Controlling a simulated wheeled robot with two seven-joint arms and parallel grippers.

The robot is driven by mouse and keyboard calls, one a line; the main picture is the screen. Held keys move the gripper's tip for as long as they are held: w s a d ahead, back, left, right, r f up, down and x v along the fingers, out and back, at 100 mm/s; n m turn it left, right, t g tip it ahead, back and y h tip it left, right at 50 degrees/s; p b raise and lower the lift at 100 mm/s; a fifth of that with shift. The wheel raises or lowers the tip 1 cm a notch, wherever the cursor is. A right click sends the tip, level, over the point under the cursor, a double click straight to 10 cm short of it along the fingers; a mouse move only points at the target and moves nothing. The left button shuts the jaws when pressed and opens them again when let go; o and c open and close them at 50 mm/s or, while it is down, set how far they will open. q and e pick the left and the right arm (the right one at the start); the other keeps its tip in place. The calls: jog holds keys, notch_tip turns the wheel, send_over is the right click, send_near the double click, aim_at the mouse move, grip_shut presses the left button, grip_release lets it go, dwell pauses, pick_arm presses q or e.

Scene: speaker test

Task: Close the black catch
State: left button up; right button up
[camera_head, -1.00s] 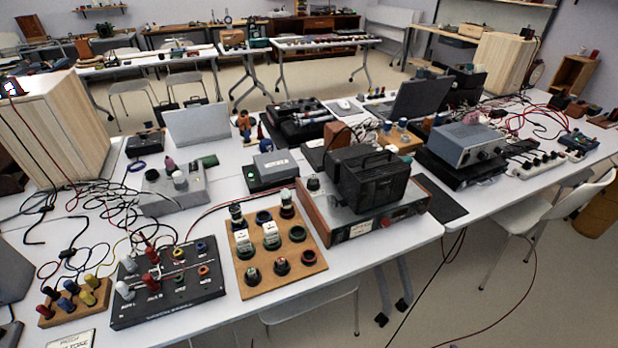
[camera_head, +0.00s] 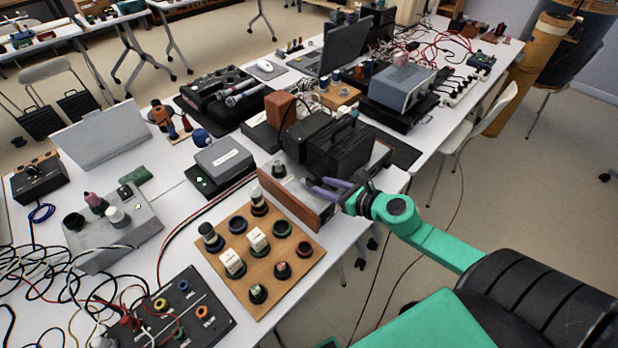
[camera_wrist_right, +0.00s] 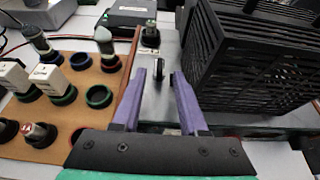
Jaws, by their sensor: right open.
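A small black upright piece (camera_wrist_right: 160,68), which looks like the catch, stands on the grey top plate of a wood-sided instrument (camera_wrist_right: 150,105). I cannot tell whether it is open or closed. My right gripper (camera_wrist_right: 159,80) is open, its two purple fingers on either side of the black piece in the right wrist view; contact is not clear. In the head view my right gripper (camera_head: 322,188) is over the front of the same instrument (camera_head: 290,200), beside the black slatted box (camera_head: 338,150). The catch cannot be made out there. My left gripper is not in view.
The black slatted box (camera_wrist_right: 255,60) stands close to the right of my fingers. A wooden board with knobs and sockets (camera_head: 260,255) lies to the left. A grey box (camera_head: 222,160) sits behind. The table's front edge is near my arm.

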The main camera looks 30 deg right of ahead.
aim_at(311, 181)
jog(key=x, duration=0.5)
jog(key=shift+w+p, duration=0.25)
jog(key=shift+p, duration=0.1)
jog(key=shift+w+a+f, duration=0.15)
jog(key=shift+w+f, duration=0.05)
jog(key=shift+w, duration=0.1)
jog(key=shift+s, duration=0.1)
grip_shut()
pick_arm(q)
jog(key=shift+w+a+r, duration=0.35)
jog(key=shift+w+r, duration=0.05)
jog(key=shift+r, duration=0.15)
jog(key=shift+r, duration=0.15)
pick_arm(e)
jog(key=shift+r, duration=0.1)
